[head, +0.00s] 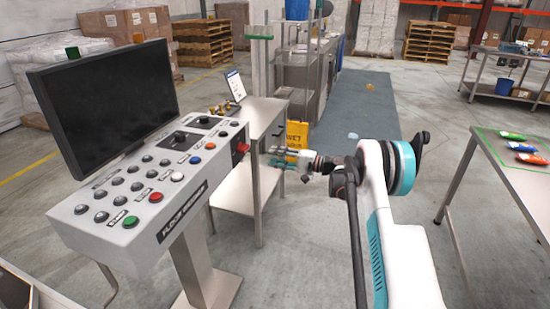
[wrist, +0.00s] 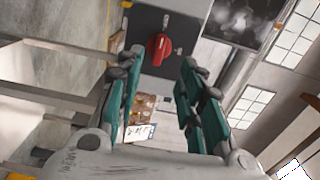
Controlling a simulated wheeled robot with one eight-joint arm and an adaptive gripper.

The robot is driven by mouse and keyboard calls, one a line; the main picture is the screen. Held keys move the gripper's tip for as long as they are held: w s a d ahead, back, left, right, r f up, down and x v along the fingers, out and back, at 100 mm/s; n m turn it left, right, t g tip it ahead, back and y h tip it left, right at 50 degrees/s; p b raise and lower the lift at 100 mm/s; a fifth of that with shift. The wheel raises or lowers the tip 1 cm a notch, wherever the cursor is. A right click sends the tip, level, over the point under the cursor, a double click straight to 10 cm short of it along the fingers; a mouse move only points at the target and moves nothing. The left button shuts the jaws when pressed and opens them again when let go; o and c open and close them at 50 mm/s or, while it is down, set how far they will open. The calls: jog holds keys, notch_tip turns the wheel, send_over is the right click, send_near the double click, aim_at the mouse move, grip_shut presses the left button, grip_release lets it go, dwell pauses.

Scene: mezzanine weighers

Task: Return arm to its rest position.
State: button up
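My arm (head: 385,215) reaches forward from the lower right of the head view, bent at a large white and teal joint. My gripper (head: 278,158) is at its far end, to the right of the control console and in front of a metal side table. In the wrist view my gripper (wrist: 162,62) has its two teal fingers spread, with nothing held between them. Beyond the fingertips is a red rotary switch (wrist: 158,48) on a dark plate; the gap to it is hard to judge. The red switch also shows on the console's right end in the head view (head: 242,147).
The console (head: 150,195) with a dark monitor (head: 105,102) and several buttons stands at left. A metal side table (head: 262,112) stands behind it. A yellow sign (head: 297,134) is beyond my gripper. A table (head: 510,175) with coloured packets is at right. Floor between is open.

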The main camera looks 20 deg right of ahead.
jog(key=s+a+r+n+g+h, duration=0.1)
jog(key=s+a+r+h, duration=0.15)
jog(key=r, duration=0.25)
jog(key=s+a+r+g+h, duration=0.1)
jog(key=s+a+r, duration=0.1)
jog(key=a+r, duration=0.3)
jog(key=s+a+r+n+g+h, duration=0.15)
jog(key=s+r, duration=0.25)
jog(key=s, duration=0.4)
jog(key=s+a+r+h, duration=0.2)
jog(key=s+a+r, duration=0.15)
jog(key=s, duration=0.35)
jog(key=s+d+f+n+h, duration=0.1)
jog(key=s+f+n+h, duration=0.1)
jog(key=s, duration=1.4)
jog(key=s+d+f+n+h, duration=0.2)
jog(key=s+h, duration=0.3)
jog(key=s, duration=1.1)
jog(key=shift+s+h, duration=0.3)
jog(key=shift+s, duration=0.05)
